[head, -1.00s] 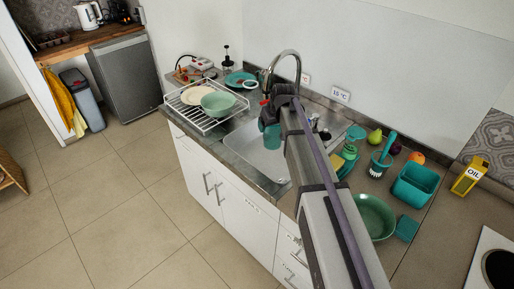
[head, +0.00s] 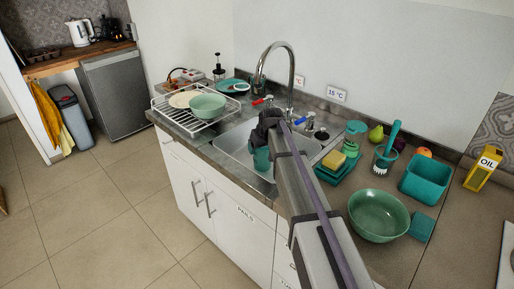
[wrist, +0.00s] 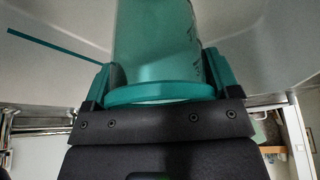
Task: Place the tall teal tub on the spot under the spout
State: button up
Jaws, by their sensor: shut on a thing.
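The tall teal tub (head: 261,159) hangs in or over the sink basin (head: 232,142), on its front side. My gripper (head: 264,138) is shut on the tub from above. The wrist view shows the translucent tub (wrist: 158,45) between the teal fingers (wrist: 158,78), with its rim close to the palm. The curved metal spout (head: 261,72) stands behind and above the tub in the head view. I cannot tell whether the tub touches the basin floor. The spot under the spout is not clearly visible, and my arm covers part of the basin.

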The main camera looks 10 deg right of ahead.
jog(key=w, duration=0.1)
jog(key=w+f+b, duration=0.1)
jog(key=w+a, duration=0.1)
jog(key=w, duration=0.1)
jog(key=shift+w+f+b, duration=0.1)
jog(key=shift+f+b, duration=0.15)
jog(key=shift+b, duration=0.05)
jog(key=o, duration=0.8)
jog(key=p+v, duration=1.2)
jog(key=v, duration=0.1)
jog(key=s+m+g, duration=0.1)
jog(key=s, duration=1)
jog(key=s+f+g, duration=0.1)
jog(key=s, duration=1)
jog(key=s+a+f+m+g+h, duration=0.1)
jog(key=s+g, duration=0.1)
jog(key=s, duration=0.9)
jog(key=shift+s+a+m, duration=0.1)
jog(key=shift+s+m, duration=0.15)
jog(key=shift+m, duration=0.05)
